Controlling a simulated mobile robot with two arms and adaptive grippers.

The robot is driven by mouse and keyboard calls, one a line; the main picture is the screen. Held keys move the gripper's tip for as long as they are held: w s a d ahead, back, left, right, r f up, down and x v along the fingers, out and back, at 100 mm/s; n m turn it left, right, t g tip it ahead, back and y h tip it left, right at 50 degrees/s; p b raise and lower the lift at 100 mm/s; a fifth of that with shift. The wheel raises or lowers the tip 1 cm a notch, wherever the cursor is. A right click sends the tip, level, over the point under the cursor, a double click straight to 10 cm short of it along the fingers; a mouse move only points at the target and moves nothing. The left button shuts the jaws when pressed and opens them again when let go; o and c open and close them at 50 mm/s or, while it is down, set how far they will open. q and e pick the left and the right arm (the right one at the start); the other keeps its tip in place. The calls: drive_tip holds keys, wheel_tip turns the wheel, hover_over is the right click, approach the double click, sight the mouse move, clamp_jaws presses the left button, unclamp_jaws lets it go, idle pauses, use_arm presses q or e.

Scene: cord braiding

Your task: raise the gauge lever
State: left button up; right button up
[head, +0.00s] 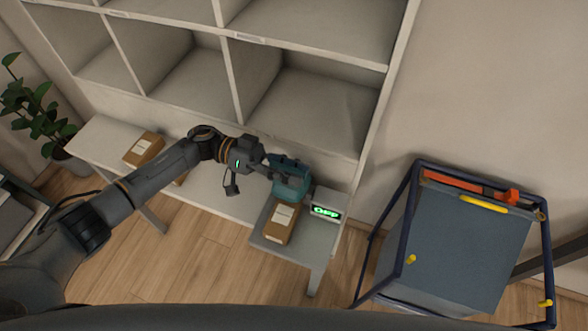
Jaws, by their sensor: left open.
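My left gripper (282,165) reaches in from the left over the right end of the bench. It is open, with its fingers at the top of a teal object (291,188), close to it or touching; I cannot tell which. The gripper hides part of the teal object. A small white device with a lit green display (326,212) stands just right of it. No part can be made out for certain as the gauge lever. My right gripper is not in view.
A cardboard parcel (282,222) with a white label lies in front of the teal object. Another parcel (143,149) lies on the bench's left part. Shelving (238,80) rises behind. A dark-framed cart (462,240) stands at right, with an orange bar (465,186) along its top.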

use_arm(q)
drive_tip(key=v, duration=1.2)
drive_tip(key=shift+d, duration=0.1)
